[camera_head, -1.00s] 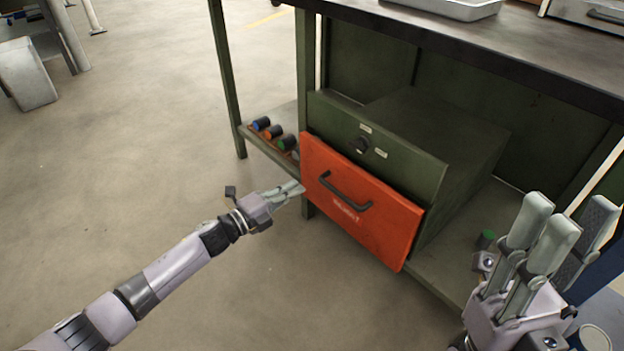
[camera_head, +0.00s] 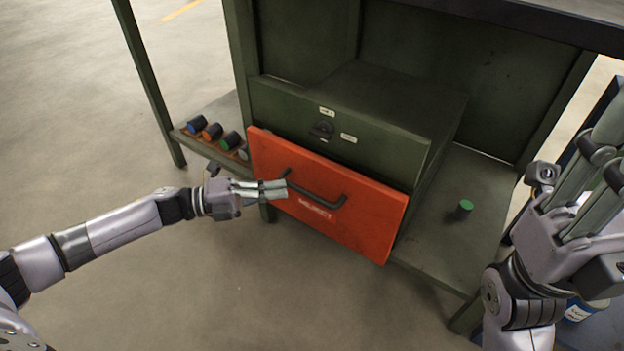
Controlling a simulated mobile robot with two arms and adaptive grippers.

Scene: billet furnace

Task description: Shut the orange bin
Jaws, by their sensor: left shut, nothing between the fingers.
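The orange bin (camera_head: 362,222) is a flat orange front with a dark bar handle and white lettering, low in a green cabinet (camera_head: 385,148) under the bench. Its front stands out from the green face above it, with a dark gap along its top right. My left gripper (camera_head: 284,189) is shut and empty, at the left part of the orange front near the handle's left end. I cannot tell whether it touches.
Several dark cylinders with coloured ends (camera_head: 213,131) lie on the lower shelf left of the cabinet. A green-topped cylinder (camera_head: 464,208) stands on the shelf to the right. A bench leg (camera_head: 150,85) rises at left. The floor in front is clear.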

